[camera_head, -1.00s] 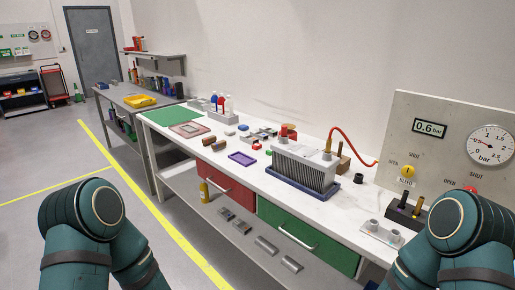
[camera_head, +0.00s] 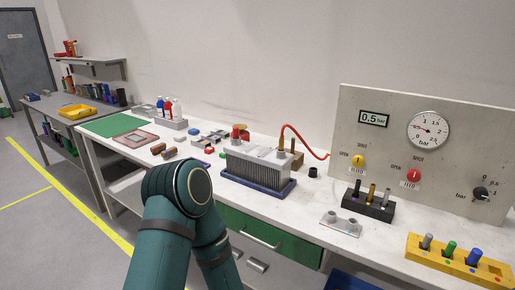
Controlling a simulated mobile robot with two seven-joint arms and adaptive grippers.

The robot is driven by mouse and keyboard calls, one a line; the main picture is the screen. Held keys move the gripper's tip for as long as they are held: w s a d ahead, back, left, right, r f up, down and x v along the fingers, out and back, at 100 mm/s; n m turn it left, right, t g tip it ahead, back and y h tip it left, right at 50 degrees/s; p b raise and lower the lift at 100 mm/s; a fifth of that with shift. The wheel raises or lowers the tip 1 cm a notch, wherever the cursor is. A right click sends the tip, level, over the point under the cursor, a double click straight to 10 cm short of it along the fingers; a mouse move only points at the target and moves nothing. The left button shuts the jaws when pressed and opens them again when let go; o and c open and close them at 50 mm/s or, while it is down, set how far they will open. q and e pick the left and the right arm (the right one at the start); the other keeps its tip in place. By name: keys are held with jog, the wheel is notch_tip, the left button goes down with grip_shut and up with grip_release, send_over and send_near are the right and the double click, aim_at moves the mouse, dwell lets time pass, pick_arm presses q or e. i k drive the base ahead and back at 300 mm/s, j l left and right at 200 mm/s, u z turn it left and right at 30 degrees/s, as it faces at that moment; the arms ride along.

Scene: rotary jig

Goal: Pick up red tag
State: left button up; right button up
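I cannot make out with certainty which thing is the red tag. A small flat red piece (camera_head: 208,150) lies on the white bench, left of the finned grey block (camera_head: 257,168), partly hidden by other small parts. A red upright part (camera_head: 235,133) stands behind that block. A red knob (camera_head: 414,175) sits on the gauge panel. One of my arms, seemingly the left, rises in the lower middle and covers part of the bench front; its gripper does not show. My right arm and gripper are out of view.
The white bench (camera_head: 312,205) carries a black holder (camera_head: 368,206) with pegs, a plate with two grey fittings (camera_head: 341,223) and a yellow block (camera_head: 458,262) with coloured pegs. The gauge panel (camera_head: 395,125) stands behind.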

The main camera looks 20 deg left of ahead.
aim_at(209, 150)
jog(key=j+z, duration=0.75)
jog(key=j, duration=0.15)
jog(key=j+z, duration=0.45)
jog(key=j, duration=0.5)
jog(key=k+j, duration=0.1)
jog(key=j, duration=0.3)
jog(key=k+j+z, duration=0.1)
jog(key=j, duration=0.3)
jog(key=k+j, duration=0.1)
jog(key=j, duration=0.3)
jog(key=k+j, duration=0.1)
jog(key=j, duration=0.25)
jog(key=k+j+z, duration=0.1)
jog(key=j, duration=0.3)
